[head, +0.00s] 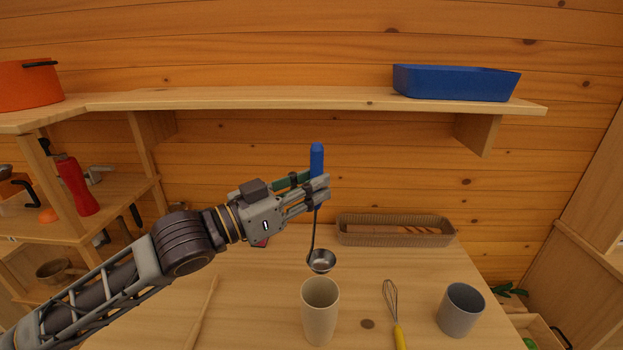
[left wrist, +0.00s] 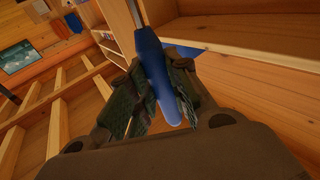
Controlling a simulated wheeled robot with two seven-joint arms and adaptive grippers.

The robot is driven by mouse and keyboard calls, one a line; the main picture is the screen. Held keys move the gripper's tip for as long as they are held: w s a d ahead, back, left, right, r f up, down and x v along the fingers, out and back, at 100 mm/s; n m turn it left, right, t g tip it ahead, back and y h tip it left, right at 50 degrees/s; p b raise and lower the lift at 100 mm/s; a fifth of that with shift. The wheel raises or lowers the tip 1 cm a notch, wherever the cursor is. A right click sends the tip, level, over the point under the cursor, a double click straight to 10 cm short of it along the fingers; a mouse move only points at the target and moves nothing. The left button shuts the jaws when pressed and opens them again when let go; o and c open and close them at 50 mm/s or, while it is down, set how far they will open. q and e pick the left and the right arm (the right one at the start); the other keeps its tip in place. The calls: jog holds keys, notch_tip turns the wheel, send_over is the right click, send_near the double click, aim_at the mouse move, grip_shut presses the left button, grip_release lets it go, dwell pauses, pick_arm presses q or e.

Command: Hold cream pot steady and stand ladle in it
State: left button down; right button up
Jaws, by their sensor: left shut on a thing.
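The ladle has a blue handle (head: 317,160) and a metal bowl (head: 321,261) that hangs down. My left gripper (head: 322,188) is shut on the blue handle and holds the ladle upright in the air. The handle also shows between the fingers in the left wrist view (left wrist: 158,75). The cream pot (head: 320,308) stands upright on the table with its mouth open, just below the ladle bowl in the head view. The bowl appears above the pot's far rim and apart from it. My right gripper is not in either view.
A whisk with a yellow handle (head: 397,322) lies right of the cream pot, and a grey pot (head: 461,309) stands further right. A wicker basket (head: 350,238) sits at the table's back. A shelf (head: 300,98) with a blue tray (head: 455,83) runs above. A wooden stick (head: 203,313) lies left.

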pick_arm(q)
jog(key=shift+f, duration=1.5)
